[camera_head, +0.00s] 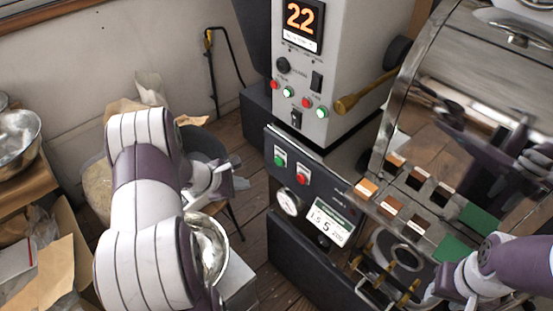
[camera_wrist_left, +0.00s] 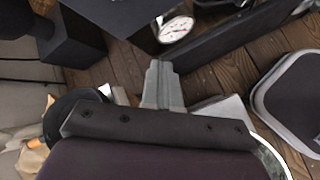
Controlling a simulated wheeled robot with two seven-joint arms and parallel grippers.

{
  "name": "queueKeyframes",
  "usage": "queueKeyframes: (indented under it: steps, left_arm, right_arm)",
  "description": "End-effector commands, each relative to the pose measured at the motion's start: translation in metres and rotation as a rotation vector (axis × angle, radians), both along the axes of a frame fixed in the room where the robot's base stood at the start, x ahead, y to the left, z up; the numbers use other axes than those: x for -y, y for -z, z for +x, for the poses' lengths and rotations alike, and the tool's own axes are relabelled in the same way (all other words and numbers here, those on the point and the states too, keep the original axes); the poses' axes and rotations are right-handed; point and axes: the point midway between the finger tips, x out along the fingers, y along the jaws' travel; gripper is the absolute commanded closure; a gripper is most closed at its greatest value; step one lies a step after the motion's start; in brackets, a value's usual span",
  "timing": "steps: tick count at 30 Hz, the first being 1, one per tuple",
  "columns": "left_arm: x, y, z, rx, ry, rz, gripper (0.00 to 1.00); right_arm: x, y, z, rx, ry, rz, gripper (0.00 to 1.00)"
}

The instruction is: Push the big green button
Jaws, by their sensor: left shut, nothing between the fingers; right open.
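The big green button (camera_head: 280,161) is on the dark front panel of the roaster, left of a red button (camera_head: 302,179). My left gripper (camera_head: 236,182) is shut and empty, left of the panel and apart from it, slightly lower than the green button in the picture. In the left wrist view its closed fingers (camera_wrist_left: 160,70) point toward the dark panel and the gauge. The green button does not show in that view. My right gripper (camera_head: 436,292) is open at the lower right, near the roaster's cooling part, far from the button.
A white gauge (camera_head: 289,202) and a display (camera_head: 329,222) sit below the buttons. The upper control box (camera_head: 325,75) carries smaller green and red lights and a wooden-handled lever (camera_head: 352,102). A metal bowl (camera_head: 207,250) is beside my left arm. Wooden floor lies left of the panel.

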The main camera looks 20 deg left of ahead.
Motion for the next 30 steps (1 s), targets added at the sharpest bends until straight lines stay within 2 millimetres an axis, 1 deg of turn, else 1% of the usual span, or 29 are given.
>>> queueKeyframes:
  steps: [8, 11, 14, 24, 30]
  left_arm:
    - [0.001, 0.000, 0.000, -0.001, 0.004, 0.000, 1.00]
    - [0.003, 0.000, 0.004, -0.002, 0.005, 0.000, 1.00]
    - [0.007, 0.000, 0.014, -0.002, 0.007, 0.001, 1.00]
    - [0.026, 0.001, 0.059, -0.001, 0.008, 0.001, 1.00]
    - [0.033, 0.000, 0.076, -0.002, 0.006, 0.002, 1.00]
  right_arm:
    - [0.000, 0.000, 0.000, 0.000, 0.000, 0.000, 0.60]
    - [0.000, 0.000, 0.000, 0.000, 0.000, 0.000, 0.60]
    - [0.000, 0.000, 0.000, 0.000, 0.000, 0.000, 0.60]
    - [0.000, -0.002, 0.000, 0.000, 0.000, 0.000, 0.60]
    - [0.000, 0.001, 0.000, 0.000, 0.000, 0.000, 0.60]
